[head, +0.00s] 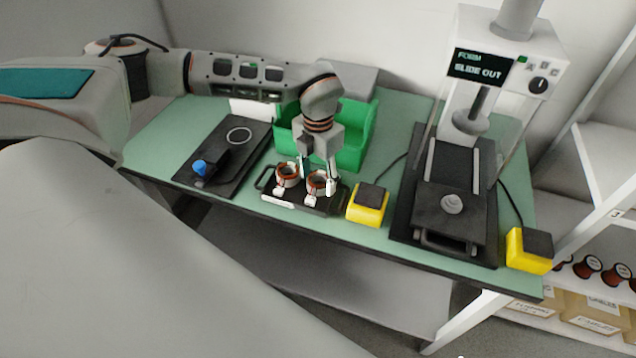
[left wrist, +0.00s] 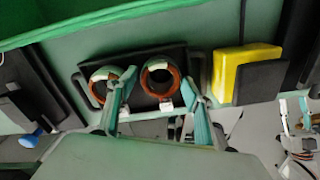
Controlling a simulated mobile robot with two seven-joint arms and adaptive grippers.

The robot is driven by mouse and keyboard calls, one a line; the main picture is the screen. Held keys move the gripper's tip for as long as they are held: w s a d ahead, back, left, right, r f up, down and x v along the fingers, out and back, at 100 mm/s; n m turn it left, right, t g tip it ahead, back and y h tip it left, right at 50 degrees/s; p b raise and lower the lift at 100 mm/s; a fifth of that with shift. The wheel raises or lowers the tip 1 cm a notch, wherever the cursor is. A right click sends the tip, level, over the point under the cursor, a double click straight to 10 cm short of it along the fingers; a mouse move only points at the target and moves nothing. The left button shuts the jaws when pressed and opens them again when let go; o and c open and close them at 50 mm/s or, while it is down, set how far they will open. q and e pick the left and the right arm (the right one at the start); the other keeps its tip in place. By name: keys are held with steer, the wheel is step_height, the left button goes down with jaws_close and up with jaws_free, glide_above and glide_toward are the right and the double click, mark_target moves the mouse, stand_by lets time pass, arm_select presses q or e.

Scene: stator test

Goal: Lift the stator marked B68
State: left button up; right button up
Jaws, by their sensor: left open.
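Two stators, ring-shaped with copper-coloured windings, sit side by side on a black tray with handles (head: 263,182). The left stator (head: 287,176) also shows in the left wrist view (left wrist: 105,76). The right stator (head: 317,187) also shows in the left wrist view (left wrist: 174,70). White tags show at their front, but I cannot read any marking, so I cannot tell which is B68. My left gripper (head: 318,180) points down, open, with its fingers on either side of the right stator. In the left wrist view, one finger is in front of the left stator's edge.
A green bin (head: 358,135) stands behind the tray. A yellow box with a black top (head: 367,207) is close to its right. A black plate with a blue knob (head: 200,167) lies left. A press-like machine (head: 452,190) and another yellow box (head: 528,252) stand right.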

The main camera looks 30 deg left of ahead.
arm_select(q)
steer(key=shift+c, duration=0.4)
steer(key=c, duration=1.1)
steer(key=shift+o, duration=0.2)
steer(key=shift+r, duration=0.1)
